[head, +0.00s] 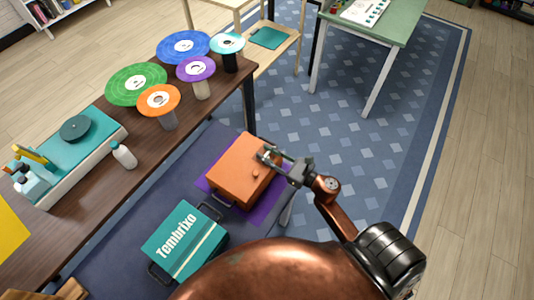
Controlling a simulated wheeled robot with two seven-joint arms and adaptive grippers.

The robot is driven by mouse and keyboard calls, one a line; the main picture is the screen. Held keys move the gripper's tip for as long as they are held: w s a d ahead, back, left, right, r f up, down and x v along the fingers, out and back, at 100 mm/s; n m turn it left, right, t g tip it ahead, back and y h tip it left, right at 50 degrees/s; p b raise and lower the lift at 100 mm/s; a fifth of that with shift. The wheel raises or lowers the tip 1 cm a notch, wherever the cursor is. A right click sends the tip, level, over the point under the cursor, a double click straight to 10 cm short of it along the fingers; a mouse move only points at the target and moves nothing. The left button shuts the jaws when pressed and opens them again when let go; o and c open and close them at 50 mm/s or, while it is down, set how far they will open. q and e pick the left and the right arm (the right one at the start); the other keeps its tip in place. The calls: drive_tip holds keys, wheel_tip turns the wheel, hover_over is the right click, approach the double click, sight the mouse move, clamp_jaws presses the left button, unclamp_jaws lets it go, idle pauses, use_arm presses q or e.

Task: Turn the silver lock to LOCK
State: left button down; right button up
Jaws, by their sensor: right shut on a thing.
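An orange box (236,178) stands low beside the dark table, with a small round orange knob (256,175) on it. My right gripper (266,155) is at the box's upper right edge, shut on a small silver part there, which appears to be the silver lock. The fingers cover most of this lock, so its turn and any LOCK marking cannot be read. My left gripper is not in view.
The box stands on a purple mat (265,209). A teal case marked Tembrixo (207,250) lies in front of it. The dark table (160,145) at left holds several coloured discs on stands, a white bottle (124,154) and a teal-topped machine (95,145). Blue carpet is clear at right.

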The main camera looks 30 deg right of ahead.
drive_tip(key=o, duration=1.2)
drive_tip(key=v, duration=1.2)
